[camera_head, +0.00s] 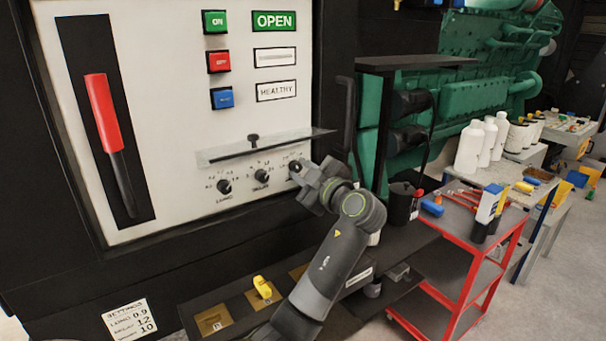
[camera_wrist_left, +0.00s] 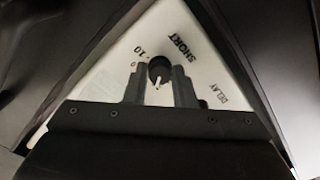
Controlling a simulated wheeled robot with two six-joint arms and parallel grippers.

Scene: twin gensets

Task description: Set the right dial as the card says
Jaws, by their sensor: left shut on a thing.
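The right dial (camera_wrist_left: 159,70) is a small black knob with a white pointer line, beside the word SHORT and a 10 mark in the left wrist view. My left gripper (camera_head: 303,170) is at the panel, its two fingers shut on the right dial, one on each side. In the head view the gripper hides most of that dial. The left dial (camera_head: 224,186) and middle dial (camera_head: 261,176) stand clear to its left. My right gripper is not in view.
A clear cover (camera_head: 225,154) juts out just above the dials. A red-handled lever (camera_head: 104,115) and green, red and blue buttons (camera_head: 218,62) are on the panel. A yellow object (camera_head: 262,287) sits on the ledge below. A red cart (camera_head: 470,255) stands at right.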

